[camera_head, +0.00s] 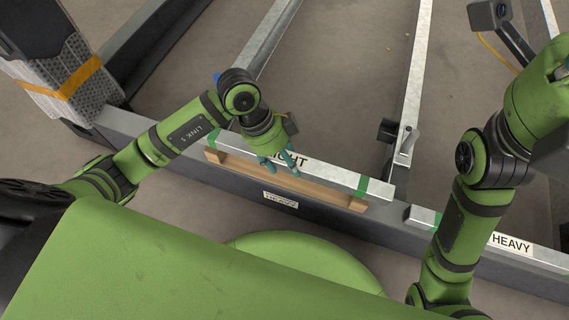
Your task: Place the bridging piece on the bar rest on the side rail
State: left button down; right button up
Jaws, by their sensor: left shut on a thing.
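The bridging piece looks to be a pale metal bar (335,178) with green bands near both ends and a partly hidden label ending in "GHT". My left gripper (280,164) is shut on this bar near its middle, fingers pointing down, and covers part of the label. A wooden strip (315,195), seemingly the bar rest, runs parallel along the near side of the bar on the dark side rail (240,190). I cannot tell whether the bar touches the wood or hangs just above it. My right arm is bent upward at the right; its gripper is out of view.
A second pale bar (545,254) labelled "HEAVY" lies on the rail at right. Long metal beams (416,75) run away across the frame. A dark clamp-like part (388,130) stands by one beam. A strapped grey stack (75,85) is at upper left. Open floor shows between beams.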

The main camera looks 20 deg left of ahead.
pick_arm(q)
jog(key=shift+f, duration=0.3)
jog(key=shift+c, duration=2.1)
grip_release()
jog(key=shift+f, duration=0.15)
